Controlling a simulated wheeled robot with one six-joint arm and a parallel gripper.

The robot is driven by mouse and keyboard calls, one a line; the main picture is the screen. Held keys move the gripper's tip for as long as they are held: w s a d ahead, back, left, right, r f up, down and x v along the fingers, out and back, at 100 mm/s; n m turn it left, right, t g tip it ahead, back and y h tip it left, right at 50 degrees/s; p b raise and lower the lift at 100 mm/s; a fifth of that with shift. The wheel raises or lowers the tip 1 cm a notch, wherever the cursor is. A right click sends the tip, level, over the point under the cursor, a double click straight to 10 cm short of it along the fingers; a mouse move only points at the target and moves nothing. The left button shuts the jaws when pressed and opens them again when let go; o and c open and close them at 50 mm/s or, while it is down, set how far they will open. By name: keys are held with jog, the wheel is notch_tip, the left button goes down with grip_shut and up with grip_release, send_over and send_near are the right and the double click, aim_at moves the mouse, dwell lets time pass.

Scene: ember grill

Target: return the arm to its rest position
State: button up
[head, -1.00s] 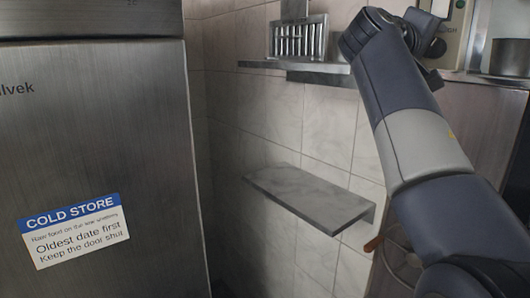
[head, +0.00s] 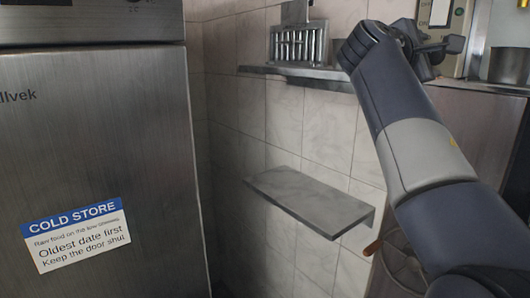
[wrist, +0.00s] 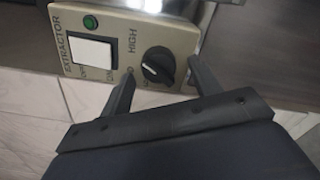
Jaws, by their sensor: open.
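My arm (head: 420,150) reaches up the right side of the head view. My gripper (head: 455,44) is at its upper end, in front of the extractor panel (head: 437,22). In the wrist view the gripper (wrist: 163,82) is open, its two fingers apart and nothing held. The beige extractor panel (wrist: 128,45) lies beyond the fingers, with a black round knob (wrist: 158,66) between them in the picture. I cannot tell how far the fingers are from it. A white rocker switch (wrist: 92,52) and a green lamp (wrist: 90,22) are left of the knob.
A steel cold store (head: 95,150) with a label fills the left. A bare grey shelf (head: 310,200) juts from the tiled wall. A higher shelf (head: 260,70) holds a slotted metal rack (head: 298,45). A metal pot (head: 510,64) stands at the right.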

jog(key=b+v, duration=0.1)
jog(key=v, duration=0.6)
jog(key=shift+b, duration=0.35)
jog(key=shift+s+a, duration=0.1)
jog(key=shift+a, duration=0.05)
